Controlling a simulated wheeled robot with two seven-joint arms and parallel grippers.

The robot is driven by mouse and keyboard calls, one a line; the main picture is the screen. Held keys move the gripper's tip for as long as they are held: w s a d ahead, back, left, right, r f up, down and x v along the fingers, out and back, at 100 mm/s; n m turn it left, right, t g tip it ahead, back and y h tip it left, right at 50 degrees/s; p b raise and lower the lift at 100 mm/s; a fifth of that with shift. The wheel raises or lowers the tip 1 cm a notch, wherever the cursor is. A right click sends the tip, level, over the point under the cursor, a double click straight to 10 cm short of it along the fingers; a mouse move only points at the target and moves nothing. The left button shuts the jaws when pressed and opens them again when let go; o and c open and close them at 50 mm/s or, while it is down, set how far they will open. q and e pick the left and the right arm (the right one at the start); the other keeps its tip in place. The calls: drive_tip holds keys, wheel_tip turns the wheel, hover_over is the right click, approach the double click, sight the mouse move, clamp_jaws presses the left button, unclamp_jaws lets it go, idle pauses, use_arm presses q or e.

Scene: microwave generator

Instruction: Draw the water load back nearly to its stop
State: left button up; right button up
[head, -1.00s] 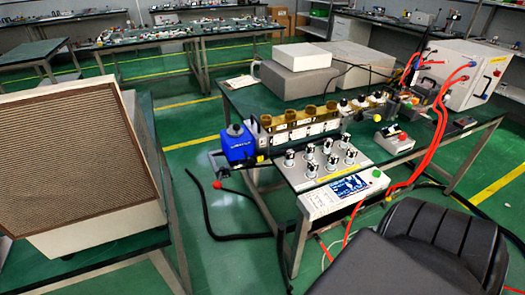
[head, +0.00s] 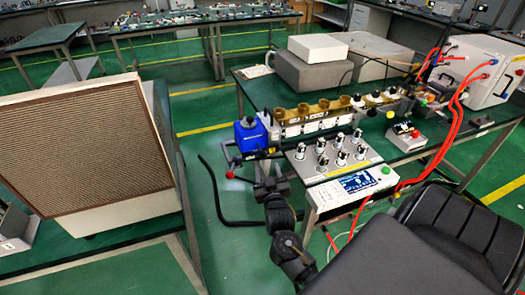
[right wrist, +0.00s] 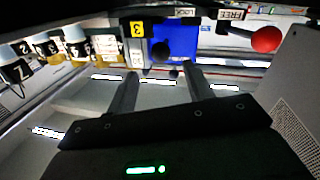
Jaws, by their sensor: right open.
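The blue box (head: 251,134), which looks like the water load, sits at the left end of the brass-topped row on the bench. A red ball knob (head: 230,174) sticks out below and left of it. My right gripper (head: 266,172) is just below the box, in front of the bench end. In the right wrist view, its open fingers (right wrist: 162,72) point at the blue box (right wrist: 180,40) with nothing between them. The red knob (right wrist: 266,39) is right of the fingers, beside a plate marked FREE (right wrist: 231,14). My left gripper is out of view.
A panel of black-and-white knobs (head: 335,150) and a display unit (head: 352,186) are right of my right arm. A black chair (head: 440,235) stands at the lower right. A large grille-fronted box (head: 90,150) is at the left. Green floor lies between.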

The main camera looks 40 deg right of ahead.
sight(263, 152)
drive_tip(key=p+x, duration=0.1)
drive_tip(key=x, duration=0.9)
drive_tip(key=shift+w+d, duration=0.15)
drive_tip(key=shift+w, duration=0.25)
clamp_jaws()
